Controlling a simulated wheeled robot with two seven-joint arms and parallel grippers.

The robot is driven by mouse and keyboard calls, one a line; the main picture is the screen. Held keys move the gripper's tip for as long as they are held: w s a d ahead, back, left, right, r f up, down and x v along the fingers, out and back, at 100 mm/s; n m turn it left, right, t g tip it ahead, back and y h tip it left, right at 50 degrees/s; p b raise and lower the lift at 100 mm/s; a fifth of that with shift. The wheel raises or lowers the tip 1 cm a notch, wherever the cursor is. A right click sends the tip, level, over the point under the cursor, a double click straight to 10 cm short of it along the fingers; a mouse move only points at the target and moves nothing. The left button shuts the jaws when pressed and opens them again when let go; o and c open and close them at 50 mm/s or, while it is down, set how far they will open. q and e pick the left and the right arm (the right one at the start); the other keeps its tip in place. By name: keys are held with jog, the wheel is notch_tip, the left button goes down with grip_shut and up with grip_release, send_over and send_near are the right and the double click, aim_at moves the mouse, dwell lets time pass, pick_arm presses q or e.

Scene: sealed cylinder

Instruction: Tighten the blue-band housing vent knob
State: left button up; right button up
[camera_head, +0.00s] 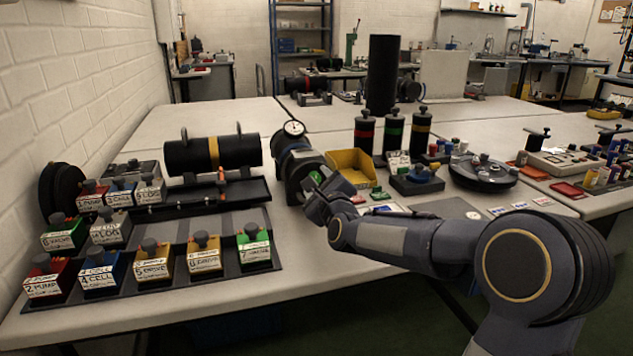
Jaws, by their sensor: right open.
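My right arm reaches in from the right, and its gripper (313,188) is open at a dark rounded housing (293,160) in the middle of the table. A white-faced dial gauge (293,128) sits on top of this housing. I cannot tell whether the gripper touches it, as my wrist hides its lower right part. A black cylinder with a yellow band (190,156) lies to the left above a dark tray (190,198). My left gripper is not in view.
Labelled colored blocks with knobs stand in a dark rack (150,290) at the front left. A yellow bin (350,165), upright banded cylinders (364,138) and a tall black cylinder (382,75) stand behind my wrist. The front middle tabletop is clear.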

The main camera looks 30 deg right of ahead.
jog(key=shift+w+d, duration=0.1)
jog(key=shift+w, duration=0.4)
jog(key=shift+c, duration=0.4)
jog(key=c, duration=0.9)
